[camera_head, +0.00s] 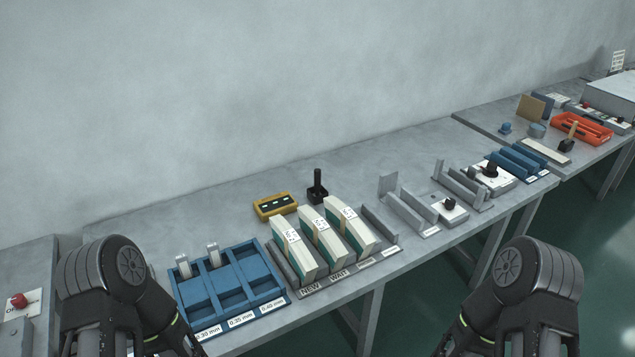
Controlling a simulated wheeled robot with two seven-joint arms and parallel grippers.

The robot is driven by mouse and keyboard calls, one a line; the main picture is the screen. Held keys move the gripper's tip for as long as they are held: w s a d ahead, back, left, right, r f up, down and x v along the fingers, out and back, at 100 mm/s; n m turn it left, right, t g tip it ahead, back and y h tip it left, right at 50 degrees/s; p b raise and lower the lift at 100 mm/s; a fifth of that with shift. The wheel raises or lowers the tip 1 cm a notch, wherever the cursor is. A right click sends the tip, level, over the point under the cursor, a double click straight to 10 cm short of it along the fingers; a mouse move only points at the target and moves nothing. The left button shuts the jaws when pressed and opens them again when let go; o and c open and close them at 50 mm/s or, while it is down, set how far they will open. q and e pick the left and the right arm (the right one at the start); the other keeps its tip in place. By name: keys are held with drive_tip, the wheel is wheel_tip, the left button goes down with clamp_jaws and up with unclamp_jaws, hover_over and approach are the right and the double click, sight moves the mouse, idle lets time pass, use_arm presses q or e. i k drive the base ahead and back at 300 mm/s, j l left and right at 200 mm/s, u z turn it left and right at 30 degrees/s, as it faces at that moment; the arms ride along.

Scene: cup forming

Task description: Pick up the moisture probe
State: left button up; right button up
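A black upright handle in a small dark block (317,187) stands on the long grey table, toward its wall side. It may be the moisture probe, but I cannot tell for certain. A yellow box with dark windows on top (275,206) lies just to its left, apart from it. Neither is touched by my arms. Only my arm links show at the bottom left and bottom right; both grippers are out of view.
A blue compartment tray (283,292) with thickness labels stands front left. Thick cream-and-green stacks (321,238) stand in slots in front of the black handle. Grey fixtures (413,208) stand to the right. The table behind the yellow box is clear up to the wall.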

sight(316, 172)
drive_tip(key=i+l+z, duration=0.3)
drive_tip(key=i+l, duration=0.15)
drive_tip(key=i+l+z, duration=0.3)
drive_tip(key=i, duration=0.15)
